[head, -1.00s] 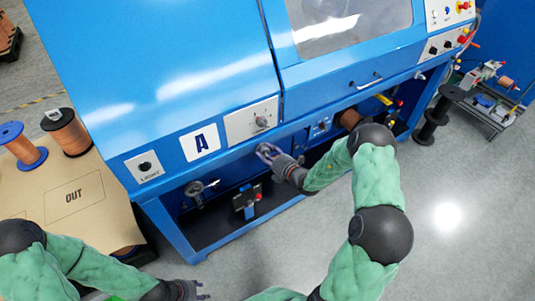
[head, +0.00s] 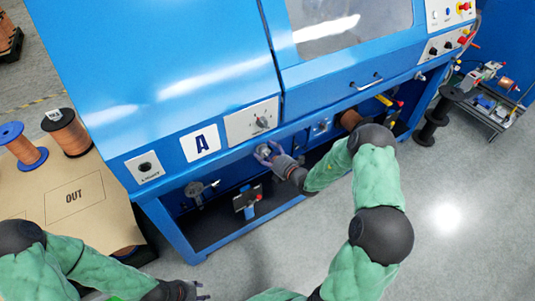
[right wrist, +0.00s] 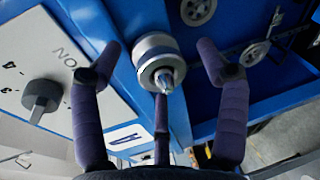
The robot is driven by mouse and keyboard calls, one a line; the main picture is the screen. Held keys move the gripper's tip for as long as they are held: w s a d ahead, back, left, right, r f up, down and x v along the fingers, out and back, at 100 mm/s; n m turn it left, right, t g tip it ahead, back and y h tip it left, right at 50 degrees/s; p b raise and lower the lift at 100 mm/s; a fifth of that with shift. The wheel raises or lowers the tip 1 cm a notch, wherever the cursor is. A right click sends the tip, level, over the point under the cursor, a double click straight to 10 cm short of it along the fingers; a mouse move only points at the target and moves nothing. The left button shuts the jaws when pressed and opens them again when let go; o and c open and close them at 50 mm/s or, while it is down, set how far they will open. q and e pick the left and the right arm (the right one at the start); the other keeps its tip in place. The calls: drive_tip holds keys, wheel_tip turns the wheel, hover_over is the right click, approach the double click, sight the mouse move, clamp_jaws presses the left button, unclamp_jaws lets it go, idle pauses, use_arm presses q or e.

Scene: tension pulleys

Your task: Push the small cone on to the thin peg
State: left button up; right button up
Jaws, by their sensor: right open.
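A stepped silver metal part with a pointed tip (right wrist: 158,58), which looks like the small cone on its peg, sticks out from the blue machine front in the right wrist view. I cannot tell where cone ends and peg begins, or how far on it sits. My right gripper (head: 267,154) is open at the machine front. In the right wrist view its purple fingers (right wrist: 160,50) stand spread on both sides of the silver part, with gaps, and a third finger is below it. My left gripper (head: 194,290) is low at the bottom edge, its jaw state unclear.
A dark rotary knob (right wrist: 42,97) on a white panel is left of the fingers in the wrist view. Grey wheels (right wrist: 197,10) are beyond on the right.

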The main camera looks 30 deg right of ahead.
drive_tip(key=v, duration=1.2)
